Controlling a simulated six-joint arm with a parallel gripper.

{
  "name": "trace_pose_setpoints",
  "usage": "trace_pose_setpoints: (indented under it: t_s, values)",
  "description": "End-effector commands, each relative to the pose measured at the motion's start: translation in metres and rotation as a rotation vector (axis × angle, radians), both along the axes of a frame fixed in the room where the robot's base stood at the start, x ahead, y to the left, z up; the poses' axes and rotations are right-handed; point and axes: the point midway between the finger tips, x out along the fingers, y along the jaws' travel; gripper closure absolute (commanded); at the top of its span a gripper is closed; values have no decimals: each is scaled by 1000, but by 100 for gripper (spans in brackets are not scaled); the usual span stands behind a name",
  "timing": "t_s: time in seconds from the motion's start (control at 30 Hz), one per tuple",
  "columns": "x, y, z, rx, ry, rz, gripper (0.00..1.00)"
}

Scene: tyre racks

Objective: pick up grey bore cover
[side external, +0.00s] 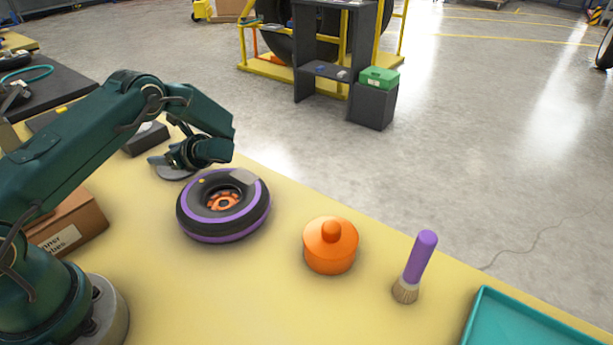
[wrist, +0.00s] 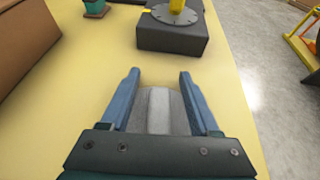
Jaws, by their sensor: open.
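The grey bore cover (wrist: 178,115) is a flat grey disc with a lighter raised bar (wrist: 158,110) across its top. In the wrist view it lies between the two fingers, its near part hidden by my gripper's body. My gripper (wrist: 158,74) is open, one finger on each side of the bar, with a gap to it on both sides. In the side external view the cover (side external: 170,173) lies on the yellow bench, partly hidden below my gripper (side external: 163,160). I cannot tell whether the fingers touch the cover.
An orange lidded pot (side external: 330,247), a purple-handled brush (side external: 415,266) and a teal tray (side external: 530,325) are further right. A dark block with a dial (wrist: 172,40) and a brown box (wrist: 25,45) are nearby.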

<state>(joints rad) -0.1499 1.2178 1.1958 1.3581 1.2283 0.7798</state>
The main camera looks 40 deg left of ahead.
Motion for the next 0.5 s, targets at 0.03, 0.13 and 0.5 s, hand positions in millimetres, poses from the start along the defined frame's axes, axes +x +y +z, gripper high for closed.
trace_pose_setpoints:
  t_s: [0.03,0.13,0.5]
  values:
    - [-1,3,-2,0,1,0,38]
    - [-1,5,-2,0,1,-2,38]
    - [0,5,-2,0,1,-2,100]
